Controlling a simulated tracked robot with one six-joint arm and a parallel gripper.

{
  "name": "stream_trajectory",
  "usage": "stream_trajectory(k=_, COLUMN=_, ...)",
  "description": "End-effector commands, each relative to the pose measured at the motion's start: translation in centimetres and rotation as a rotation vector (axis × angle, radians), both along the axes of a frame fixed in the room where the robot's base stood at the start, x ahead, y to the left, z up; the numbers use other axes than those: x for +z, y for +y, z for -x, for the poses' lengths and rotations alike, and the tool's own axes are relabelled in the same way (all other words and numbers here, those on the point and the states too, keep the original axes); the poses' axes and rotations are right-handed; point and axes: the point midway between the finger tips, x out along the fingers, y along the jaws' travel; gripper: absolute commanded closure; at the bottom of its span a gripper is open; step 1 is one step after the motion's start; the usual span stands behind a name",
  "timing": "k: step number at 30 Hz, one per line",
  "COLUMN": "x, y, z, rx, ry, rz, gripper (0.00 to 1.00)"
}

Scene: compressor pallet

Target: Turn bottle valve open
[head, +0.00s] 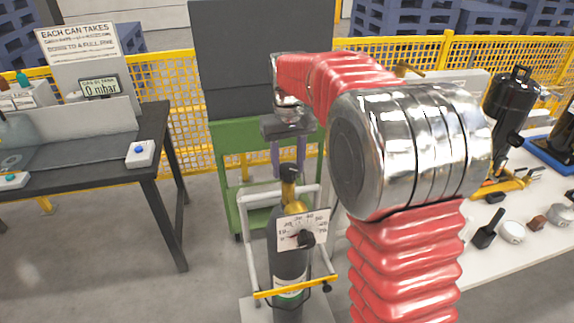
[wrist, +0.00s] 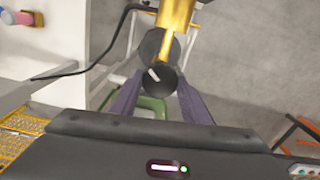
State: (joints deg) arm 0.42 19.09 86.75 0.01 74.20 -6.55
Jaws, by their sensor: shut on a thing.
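The gas bottle (head: 290,262), dark with a brass neck, stands upright on a white trolley (head: 250,235). Its black valve knob (head: 289,173) is at the top; the wrist view shows the knob (wrist: 160,78) with a short white mark on its face, in front of the brass valve body (wrist: 176,18). My gripper (head: 289,167) reaches down from above with its purple fingers on either side of the knob, shut on it. A white dial card with a pointer (head: 302,229) is on the bottle's front.
A display (head: 99,87) on the dark bench (head: 90,183) at left reads 0 mbar. A green cart (head: 228,165) stands behind the bottle. A pale table (head: 530,248) with several small parts is at right. Yellow mesh fencing (head: 180,95) runs behind.

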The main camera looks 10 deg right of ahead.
Motion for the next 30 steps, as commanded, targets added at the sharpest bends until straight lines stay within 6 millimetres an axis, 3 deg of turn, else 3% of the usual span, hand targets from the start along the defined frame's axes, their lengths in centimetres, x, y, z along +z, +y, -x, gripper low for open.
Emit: stream_trajectory(k=30, x=0.12, y=0.04, z=-0.13, rx=0.955, ry=-0.005, rz=0.001, gripper=0.8)
